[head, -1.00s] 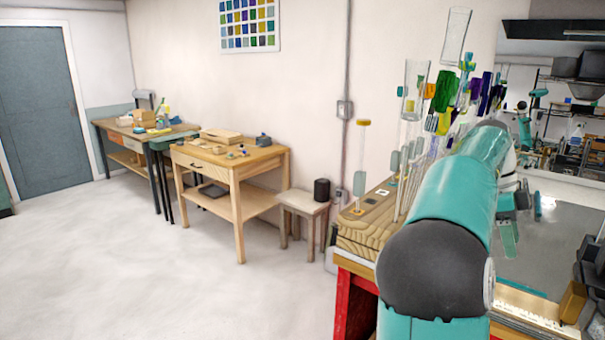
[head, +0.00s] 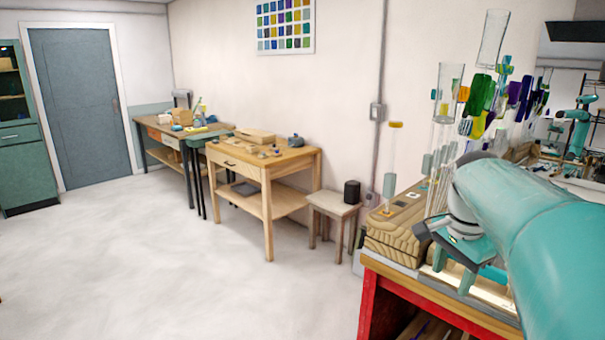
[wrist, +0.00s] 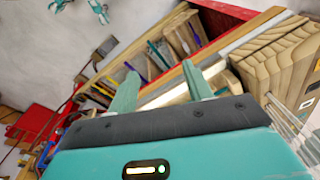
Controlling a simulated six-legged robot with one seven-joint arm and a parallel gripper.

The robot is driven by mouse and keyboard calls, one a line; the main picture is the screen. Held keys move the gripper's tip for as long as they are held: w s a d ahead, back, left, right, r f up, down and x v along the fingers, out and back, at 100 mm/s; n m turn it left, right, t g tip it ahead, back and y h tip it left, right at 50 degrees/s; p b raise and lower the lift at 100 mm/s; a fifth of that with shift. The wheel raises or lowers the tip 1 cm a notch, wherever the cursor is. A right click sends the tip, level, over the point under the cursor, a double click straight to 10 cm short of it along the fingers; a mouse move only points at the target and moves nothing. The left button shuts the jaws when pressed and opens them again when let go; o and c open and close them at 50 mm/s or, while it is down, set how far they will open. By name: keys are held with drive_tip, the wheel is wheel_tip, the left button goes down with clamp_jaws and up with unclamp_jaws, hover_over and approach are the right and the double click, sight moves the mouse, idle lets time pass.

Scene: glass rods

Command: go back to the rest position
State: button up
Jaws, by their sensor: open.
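My gripper (head: 453,273) is at the right of the head view, in front of the wooden rod block (head: 392,247) and over the front edge of the red workbench (head: 369,308). Its two teal fingers point down and stand apart. In the wrist view my gripper (wrist: 160,69) is open with nothing between the fingers. The wooden block (wrist: 285,60) lies to the right there. My teal arm hides part of the bench and of the glass pieces behind it.
Tall clear and coloured glass pieces (head: 482,95) stand crowded at the back of the bench. A stool (head: 333,208) and wooden table (head: 266,175) stand along the wall. The floor (head: 150,260) at left is clear.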

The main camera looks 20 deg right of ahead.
drive_tip(key=s+a+f+n+t, duration=0.2)
drive_tip(key=a+n, duration=0.6)
drive_tip(key=a, duration=0.5)
drive_tip(key=s+a+f+n+t+y, duration=0.1)
drive_tip(key=s+a+f+n, duration=0.3)
drive_tip(key=a+n, duration=0.5)
drive_tip(key=a+f+t, duration=0.1)
drive_tip(key=a, duration=0.4)
drive_tip(key=shift+s+f, duration=0.15)
drive_tip(key=shift+s, duration=0.25)
drive_tip(key=c, duration=0.3)
drive_tip(key=shift+d, duration=0.2)
